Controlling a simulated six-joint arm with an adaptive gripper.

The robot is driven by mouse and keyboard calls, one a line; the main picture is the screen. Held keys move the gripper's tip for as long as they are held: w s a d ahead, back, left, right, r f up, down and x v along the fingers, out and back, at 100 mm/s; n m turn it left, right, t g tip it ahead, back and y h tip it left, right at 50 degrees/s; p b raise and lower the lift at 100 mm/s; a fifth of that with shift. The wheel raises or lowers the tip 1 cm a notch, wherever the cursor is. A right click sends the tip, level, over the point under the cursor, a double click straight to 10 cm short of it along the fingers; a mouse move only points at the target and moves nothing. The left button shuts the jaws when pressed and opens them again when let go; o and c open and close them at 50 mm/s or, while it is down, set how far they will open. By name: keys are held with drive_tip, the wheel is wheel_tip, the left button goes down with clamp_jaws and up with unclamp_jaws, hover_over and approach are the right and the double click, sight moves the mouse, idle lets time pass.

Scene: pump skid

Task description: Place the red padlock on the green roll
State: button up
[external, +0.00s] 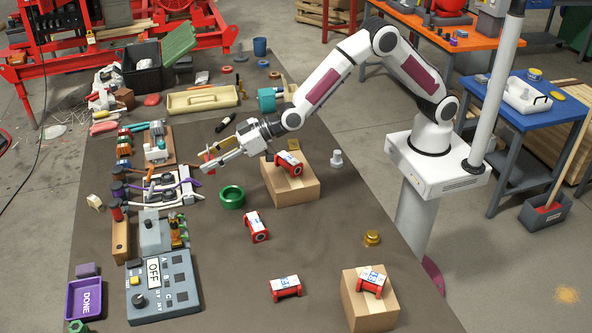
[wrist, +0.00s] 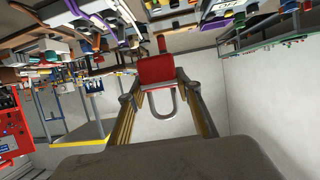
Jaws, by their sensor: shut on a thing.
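The red padlock (wrist: 157,70) is between the fingertips of my gripper (wrist: 160,88) in the wrist view, its grey shackle pointing back toward the palm. In the external view my gripper (external: 207,161) is shut on it, and only a small red part of the padlock (external: 208,156) shows between the fingers. The gripper is held above the table, pointing left. The green roll (external: 232,197) is a ring lying flat on the brown table, below and a little right of the fingertips in the picture. The roll is not clearly seen in the wrist view.
A cardboard box (external: 290,186) with a red-and-white part on it stands right of the roll. Another red part (external: 256,227) lies below it. Racks with cables and valves (external: 158,188) stand left. A grey OFF panel (external: 163,281) is at lower left.

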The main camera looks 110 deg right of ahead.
drive_tip(key=shift+s+a+m+h, duration=1.1)
drive_tip(key=shift+s+a+h, duration=0.3)
drive_tip(key=shift+a, duration=0.35)
drive_tip(key=shift+m+g+h, duration=0.5)
drive_tip(key=shift+m+h, duration=0.4)
drive_tip(key=s+d, duration=0.1)
drive_tip(key=s+d+f, duration=0.1)
drive_tip(key=d, duration=0.1)
drive_tip(key=s+d+f, duration=0.1)
drive_tip(key=shift+d+f, duration=0.2)
drive_tip(key=shift+d, duration=0.1)
drive_tip(key=shift+f, duration=0.1)
wheel_tip(320, 180, down, 6)
drive_tip(key=shift+f, duration=0.1)
drive_tip(key=shift+f, duration=1.8)
